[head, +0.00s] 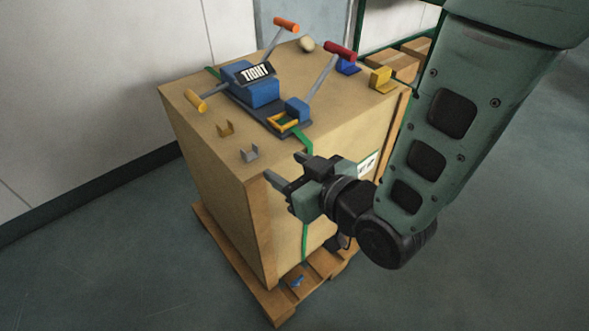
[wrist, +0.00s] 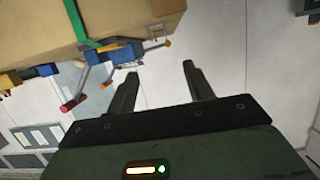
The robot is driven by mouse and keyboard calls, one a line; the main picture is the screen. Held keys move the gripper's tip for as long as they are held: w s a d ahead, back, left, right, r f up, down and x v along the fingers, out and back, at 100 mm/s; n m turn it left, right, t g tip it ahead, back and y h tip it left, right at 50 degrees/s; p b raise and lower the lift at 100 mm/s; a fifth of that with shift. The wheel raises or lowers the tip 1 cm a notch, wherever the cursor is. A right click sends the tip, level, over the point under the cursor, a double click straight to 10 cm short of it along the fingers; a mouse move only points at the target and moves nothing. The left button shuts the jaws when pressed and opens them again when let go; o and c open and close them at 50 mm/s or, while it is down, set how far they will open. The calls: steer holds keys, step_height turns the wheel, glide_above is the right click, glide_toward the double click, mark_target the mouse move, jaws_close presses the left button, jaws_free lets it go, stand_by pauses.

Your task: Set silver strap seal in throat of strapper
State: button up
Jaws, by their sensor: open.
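The silver strap seal (head: 250,154), a small grey U-shaped clip, stands on the top of the carton near its front left edge. The strapper (head: 258,92) is a blue tool on a dark base with a "TIGHT" label, set across the carton top. A yellow-framed opening (head: 284,122) at its near end looks like the throat. My gripper (head: 283,168) is open and empty, beside the carton's upper front edge, to the right of the silver seal and apart from it. In the wrist view, both fingers of my gripper (wrist: 160,70) are spread with nothing between them.
A green strap (wrist: 75,20) crosses the carton. A wooden pallet (head: 275,303) lies beneath.

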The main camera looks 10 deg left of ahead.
steer(key=shift+s+d+r, duration=0.1)
steer(key=shift+s+d, duration=0.05)
steer(key=shift+d, duration=0.05)
steer(key=s+d+r+m+g+h, duration=0.1)
steer(key=s+d+g+h, duration=0.2)
steer(key=d, duration=0.5)
steer(key=g+h, duration=0.1)
steer(key=h, duration=0.1)
steer(key=shift+s+d+r+g+h, duration=0.15)
steer(key=shift+d+r+g+h, duration=0.1)
steer(key=shift+r+g+h, duration=0.1)
steer(key=s+d+r+g+h, duration=0.1)
steer(key=s+d, duration=0.2)
steer(key=d, duration=0.1)
steer(key=s+d+r+g+h, duration=0.1)
steer(key=s+d+g+h, duration=0.1)
steer(key=s+d, duration=0.1)
steer(key=s+d+r+m+g+h, duration=0.1)
steer(key=s+d+r+h, duration=0.1)
steer(key=s+d, duration=0.2)
steer(key=shift+s+d+g, duration=0.1)
steer(key=shift+d+g, duration=0.25)
steer(key=shift+d, duration=0.4)
steer(key=shift+c, duration=1)
